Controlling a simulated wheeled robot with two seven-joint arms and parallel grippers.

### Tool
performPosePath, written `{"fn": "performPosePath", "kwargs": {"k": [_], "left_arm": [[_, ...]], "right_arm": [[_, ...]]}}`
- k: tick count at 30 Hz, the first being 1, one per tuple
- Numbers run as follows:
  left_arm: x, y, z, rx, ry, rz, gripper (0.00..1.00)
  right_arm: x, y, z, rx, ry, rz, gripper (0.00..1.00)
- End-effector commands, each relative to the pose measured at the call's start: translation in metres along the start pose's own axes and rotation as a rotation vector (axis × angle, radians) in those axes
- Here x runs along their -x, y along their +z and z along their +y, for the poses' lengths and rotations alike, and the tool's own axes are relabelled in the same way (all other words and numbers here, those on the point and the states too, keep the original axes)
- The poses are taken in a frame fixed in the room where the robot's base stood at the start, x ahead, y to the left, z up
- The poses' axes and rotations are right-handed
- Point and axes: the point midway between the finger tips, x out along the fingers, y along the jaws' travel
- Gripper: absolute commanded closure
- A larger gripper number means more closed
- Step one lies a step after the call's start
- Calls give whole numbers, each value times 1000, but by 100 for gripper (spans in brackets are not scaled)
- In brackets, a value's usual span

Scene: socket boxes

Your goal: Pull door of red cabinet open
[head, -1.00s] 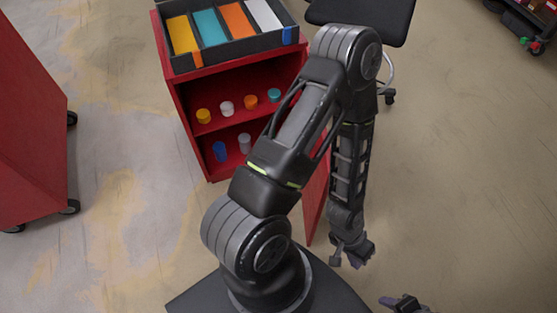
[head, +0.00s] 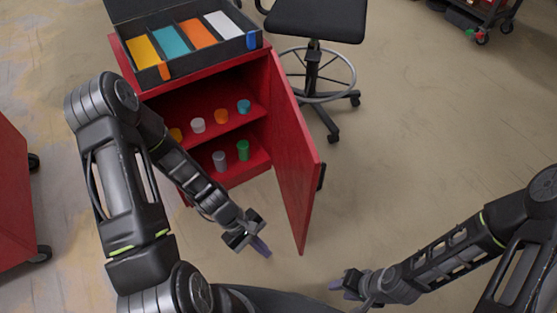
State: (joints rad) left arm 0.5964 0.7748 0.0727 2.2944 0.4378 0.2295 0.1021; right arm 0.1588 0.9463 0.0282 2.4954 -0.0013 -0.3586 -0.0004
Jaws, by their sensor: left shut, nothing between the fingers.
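The red cabinet (head: 192,74) stands in the upper left of the head view. Its door (head: 293,150) is swung wide open toward me, hinged on the cabinet's right side, with a black handle (head: 321,176) on its outer face. My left gripper (head: 258,245) is shut and empty, in front of the cabinet and left of the door's lower edge, apart from it. My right gripper (head: 343,285) is low in the view, right of and below the door, not touching it; its finger opening is unclear.
A black divided tray (head: 207,61) with coloured sections sits on the cabinet. Several socket jars, including a green one (head: 243,150), stand on its shelves. A black stool (head: 312,18) is behind the door. Another red unit (head: 12,195) is at left. Floor at right is clear.

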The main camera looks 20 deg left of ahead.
Motion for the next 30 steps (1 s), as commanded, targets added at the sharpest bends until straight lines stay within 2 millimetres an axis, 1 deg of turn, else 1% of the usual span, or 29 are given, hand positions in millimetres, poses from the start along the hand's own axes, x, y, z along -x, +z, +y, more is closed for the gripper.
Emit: {"fn": "performPosePath", "kwargs": {"k": [1,5,8,11,12,14,15,18,21,24,30], "left_arm": [[0,-8,2,73,29,-29,100],[13,-18,16,263,121,-135,100],[33,-26,34,415,225,-246,100],[68,-36,62,562,373,-395,100],[87,-40,75,612,442,-468,100],[120,-45,93,666,547,-578,100],[142,-48,103,687,610,-645,100],[187,-52,119,707,725,-773,100],[211,-53,125,708,784,-839,100],[218,-53,126,706,799,-860,100],[218,-52,126,706,797,-859,100]], "right_arm": [[-9,0,4,0,0,0,64],[-21,0,8,1,0,0,64],[-31,0,12,1,0,0,64],[-42,0,16,2,0,0,64],[-46,0,18,2,0,0,64],[-50,0,20,2,1,0,64],[-52,0,20,3,1,0,64],[-55,0,22,3,1,0,64],[-56,0,22,3,1,0,64],[-56,0,22,4,1,0,64],[-55,0,22,3,1,0,64]]}}
